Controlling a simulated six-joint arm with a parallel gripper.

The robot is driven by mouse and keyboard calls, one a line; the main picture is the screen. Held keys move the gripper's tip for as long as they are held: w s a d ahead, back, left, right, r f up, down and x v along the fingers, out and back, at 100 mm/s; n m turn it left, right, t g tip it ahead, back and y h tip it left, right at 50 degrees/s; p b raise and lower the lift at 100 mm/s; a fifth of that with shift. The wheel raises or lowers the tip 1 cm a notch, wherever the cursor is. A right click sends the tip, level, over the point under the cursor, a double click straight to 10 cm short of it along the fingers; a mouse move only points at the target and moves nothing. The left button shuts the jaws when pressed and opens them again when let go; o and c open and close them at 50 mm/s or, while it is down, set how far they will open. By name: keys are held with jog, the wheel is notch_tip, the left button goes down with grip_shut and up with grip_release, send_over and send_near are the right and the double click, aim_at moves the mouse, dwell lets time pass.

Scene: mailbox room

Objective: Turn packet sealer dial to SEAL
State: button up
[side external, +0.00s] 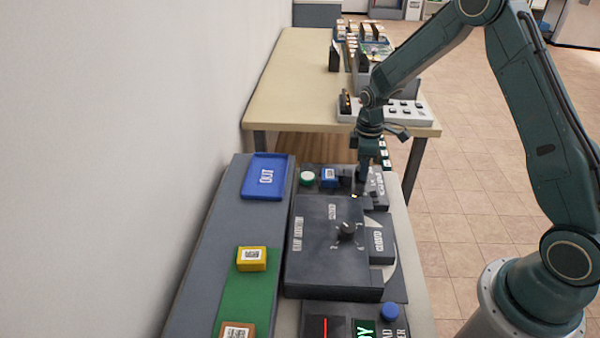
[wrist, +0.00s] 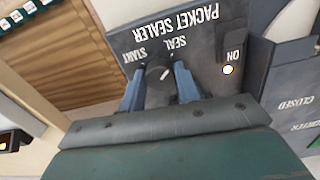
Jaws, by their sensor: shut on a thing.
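The packet sealer (wrist: 215,65) is a dark grey panel with white lettering, START and SEAL, above its dial. The dial (wrist: 160,76) is a dark knob with a short white pointer mark. The mark slants up and to the right, roughly toward the SEAL word; exact alignment is hard to tell. My gripper (wrist: 160,90) is shut on the dial, one blue-grey finger on each side. In the side view my gripper (side external: 362,178) points down at the far end of the bench, and it hides the dial there. The sealer (side external: 379,188) shows partly beside it.
A small lamp (wrist: 228,70) by the ON word is lit. Nearer on the bench is a dark unit with a black knob (side external: 346,231). A blue OUT tray (side external: 265,177) lies left, and a yellow box (side external: 251,259) sits on a green strip. A wooden table (side external: 290,90) stands behind.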

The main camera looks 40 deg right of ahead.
dwell(0.3)
jog(key=o, duration=1)
jog(key=shift+r, duration=0.15)
jog(key=shift+s+a+r, duration=0.1)
jog(key=shift+r, duration=6.7)
jog(key=shift+r, duration=0.1)
